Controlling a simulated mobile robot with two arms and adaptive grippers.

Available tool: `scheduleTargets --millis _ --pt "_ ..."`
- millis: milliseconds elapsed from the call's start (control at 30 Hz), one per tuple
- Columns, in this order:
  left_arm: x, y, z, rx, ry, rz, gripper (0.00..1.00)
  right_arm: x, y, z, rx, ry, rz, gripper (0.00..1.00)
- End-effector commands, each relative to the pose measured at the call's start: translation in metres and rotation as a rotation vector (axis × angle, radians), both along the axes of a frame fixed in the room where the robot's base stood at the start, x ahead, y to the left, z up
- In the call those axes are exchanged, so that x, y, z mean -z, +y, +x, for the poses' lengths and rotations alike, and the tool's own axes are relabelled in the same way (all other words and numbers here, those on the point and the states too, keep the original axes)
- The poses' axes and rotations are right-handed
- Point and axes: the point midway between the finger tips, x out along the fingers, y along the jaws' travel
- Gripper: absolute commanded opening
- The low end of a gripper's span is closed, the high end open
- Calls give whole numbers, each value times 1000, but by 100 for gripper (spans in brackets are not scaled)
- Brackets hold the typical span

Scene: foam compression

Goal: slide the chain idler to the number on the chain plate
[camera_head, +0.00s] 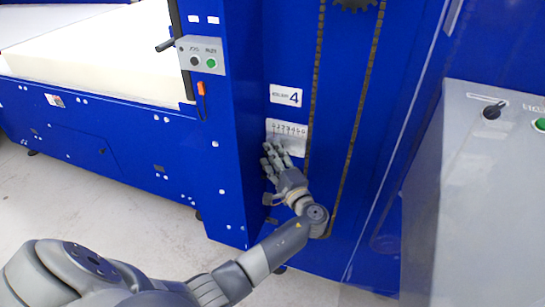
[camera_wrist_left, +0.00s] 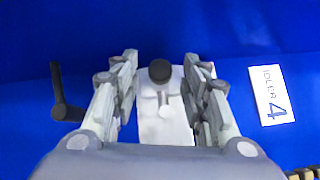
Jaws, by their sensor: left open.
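The chain plate (camera_head: 288,127) is a pale plate with a row of small numbers on the blue machine panel. The numbers are too small to read surely. My left gripper (camera_head: 274,151) is just below the plate, covering its lower part. In the left wrist view the open left gripper (camera_wrist_left: 162,62) has a finger on each side of a round black knob (camera_wrist_left: 159,71), likely the chain idler's. The knob stands in front of the pale plate (camera_wrist_left: 165,118). I cannot tell whether the fingers touch it. My right gripper is out of view.
A white label with a 4 (camera_head: 286,95) is above the plate; the wrist view reads "IDLER 4" (camera_wrist_left: 271,95). A dark chain (camera_head: 314,105) runs down from a sprocket (camera_head: 354,4). A black lever (camera_wrist_left: 63,92) is left in the wrist view. A grey control box (camera_head: 475,190) stands right.

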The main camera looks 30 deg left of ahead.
Motion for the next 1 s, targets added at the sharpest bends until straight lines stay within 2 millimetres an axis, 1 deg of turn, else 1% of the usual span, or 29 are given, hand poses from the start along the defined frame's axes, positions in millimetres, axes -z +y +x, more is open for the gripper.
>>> scheduleTargets --millis 33,67,100,200,333,400,467,600,733,833,1000 --pt "0 0 0 0 0 0 37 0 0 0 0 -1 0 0" --pt "0 0 0 0 0 0 30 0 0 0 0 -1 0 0" --pt "0 0 0 0 0 0 21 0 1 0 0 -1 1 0" --pt "0 0 0 0 0 0 0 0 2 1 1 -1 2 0" --pt "0 0 0 0 0 0 0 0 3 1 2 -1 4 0" --pt "2 -4 1 1 -2 -1 0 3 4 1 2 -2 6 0" --pt "4 -12 3 1 -3 -3 0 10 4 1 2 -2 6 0" --pt "6 -38 9 1 -3 -4 0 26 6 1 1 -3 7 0" --pt "3 -55 13 1 -2 -2 0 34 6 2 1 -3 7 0" --pt "1 -60 14 1 0 0 0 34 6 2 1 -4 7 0" --pt "0 -59 14 1 2 1 0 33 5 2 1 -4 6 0"
